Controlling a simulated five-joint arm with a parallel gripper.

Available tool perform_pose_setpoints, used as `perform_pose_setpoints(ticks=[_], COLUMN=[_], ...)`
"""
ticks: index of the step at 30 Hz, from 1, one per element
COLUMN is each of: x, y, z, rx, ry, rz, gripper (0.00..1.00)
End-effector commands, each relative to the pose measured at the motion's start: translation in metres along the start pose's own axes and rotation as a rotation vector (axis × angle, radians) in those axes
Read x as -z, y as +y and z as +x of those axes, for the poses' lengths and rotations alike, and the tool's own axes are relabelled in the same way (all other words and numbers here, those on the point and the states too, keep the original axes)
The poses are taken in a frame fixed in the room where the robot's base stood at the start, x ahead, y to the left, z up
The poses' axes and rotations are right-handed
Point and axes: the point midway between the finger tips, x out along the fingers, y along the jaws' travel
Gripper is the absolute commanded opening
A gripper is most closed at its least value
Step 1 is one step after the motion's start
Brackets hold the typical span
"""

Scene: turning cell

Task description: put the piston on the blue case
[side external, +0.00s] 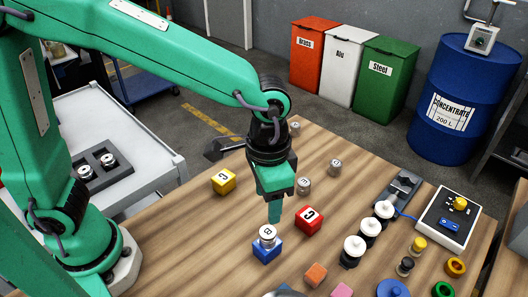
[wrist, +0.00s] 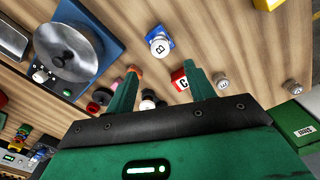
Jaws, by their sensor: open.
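The blue case (side external: 267,252) sits on the wooden table. A silver piston (side external: 267,232) marked B stands upright on top of it. In the wrist view the blue case (wrist: 154,31) and the piston (wrist: 160,47) are beyond the fingertips. My gripper (side external: 274,218) points down just above and beside the piston, apart from it as far as I can tell. In the wrist view its two fingers (wrist: 164,78) are spread with nothing held between them.
A red case (side external: 309,220) stands close right of my gripper; a yellow case (side external: 223,181) is at the left. Other silver cylinders (side external: 304,185) stand behind. White-topped black pieces (side external: 354,250) and a switch box (side external: 448,217) are at the right. A large metal disc (wrist: 69,50) shows in the wrist view.

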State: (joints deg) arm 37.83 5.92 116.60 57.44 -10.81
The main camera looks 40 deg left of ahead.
Motion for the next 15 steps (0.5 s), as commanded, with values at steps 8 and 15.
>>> perform_pose_setpoints(ticks=[8, 15], x=[-0.0002, -0.0002], y=[0.0000, 0.0000], z=[-0.0080, -0.0077], rx=[0.000, 0.000], ry=[-0.001, -0.001], rz=[0.000, 0.000], gripper=[0.54, 0.54])
